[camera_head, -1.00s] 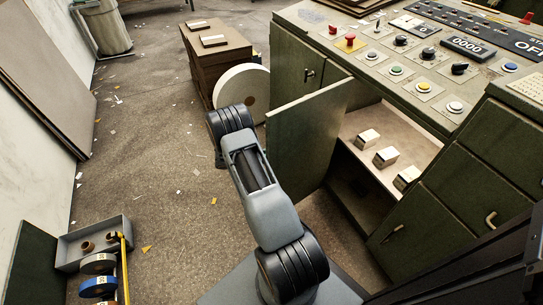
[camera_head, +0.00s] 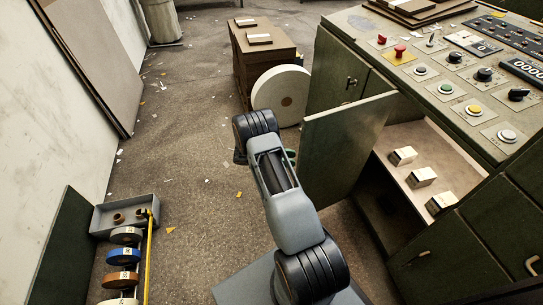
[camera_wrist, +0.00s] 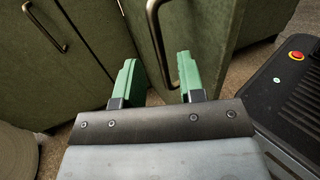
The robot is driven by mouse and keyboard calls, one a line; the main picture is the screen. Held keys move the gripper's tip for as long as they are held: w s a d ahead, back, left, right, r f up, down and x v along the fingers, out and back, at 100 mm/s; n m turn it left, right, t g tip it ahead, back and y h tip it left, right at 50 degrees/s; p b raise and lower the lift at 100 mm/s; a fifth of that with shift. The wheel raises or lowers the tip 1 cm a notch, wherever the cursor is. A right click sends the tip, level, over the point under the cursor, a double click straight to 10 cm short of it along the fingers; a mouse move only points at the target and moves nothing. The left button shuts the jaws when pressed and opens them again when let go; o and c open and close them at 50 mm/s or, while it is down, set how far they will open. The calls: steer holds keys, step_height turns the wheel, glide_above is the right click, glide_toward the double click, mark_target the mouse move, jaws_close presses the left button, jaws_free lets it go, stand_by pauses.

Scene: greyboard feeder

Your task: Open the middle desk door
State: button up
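The middle desk door (camera_head: 340,142) is a green panel standing wide open, swung out from the desk (camera_head: 440,85). The open compartment behind it shows a shelf (camera_head: 425,150) with small pale boxes (camera_head: 421,178). In the wrist view the door (camera_wrist: 200,30) stands in front of my gripper (camera_wrist: 157,66). Its metal bar handle (camera_wrist: 157,42) shows at the gap between my two green fingers. The fingers are apart, and I cannot tell whether either touches the handle. In the head view my arm hides most of the gripper and the handle.
A closed desk door with a handle (camera_head: 349,83) is left of the opening. A brown cabinet (camera_head: 262,62) and a large white roll (camera_head: 281,95) stand behind my arm. A grey tray (camera_head: 125,216) with tape rolls (camera_head: 123,256) is at lower left. The floor between is mostly clear.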

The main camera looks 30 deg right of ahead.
steer(key=v, duration=0.8)
steer(key=shift+w+a+p, duration=0.25)
steer(key=shift+a+p, duration=0.05)
steer(key=shift+p, duration=0.1)
steer(key=s+a+r+m+t+y+p, duration=0.25)
steer(key=r+p, duration=0.35)
steer(key=r, duration=0.7)
steer(key=s+a+r+m+t+y+p, duration=0.15)
steer(key=r+y+p, duration=0.4)
steer(key=r, duration=0.75)
steer(key=s+a+r+m+t+y+p, duration=0.2)
steer(key=s+a+r+t+p, duration=0.1)
steer(key=r+p, duration=0.3)
steer(key=s+a+r+m+t+y+p, duration=0.2)
steer(key=s+a+r+t+p, duration=0.2)
steer(key=r, duration=0.7)
steer(key=s+a+r+m+t+y+p, duration=0.2)
steer(key=s+a+r+t+p, duration=0.1)
steer(key=s+a+r+p, duration=0.2)
step_height(320, 180, up, 4)
steer(key=s+p, duration=0.2)
steer(key=p, duration=0.1)
steer(key=shift+a+f+t, duration=0.15)
steer(key=shift+a+t, duration=0.15)
steer(key=shift+w, duration=0.1)
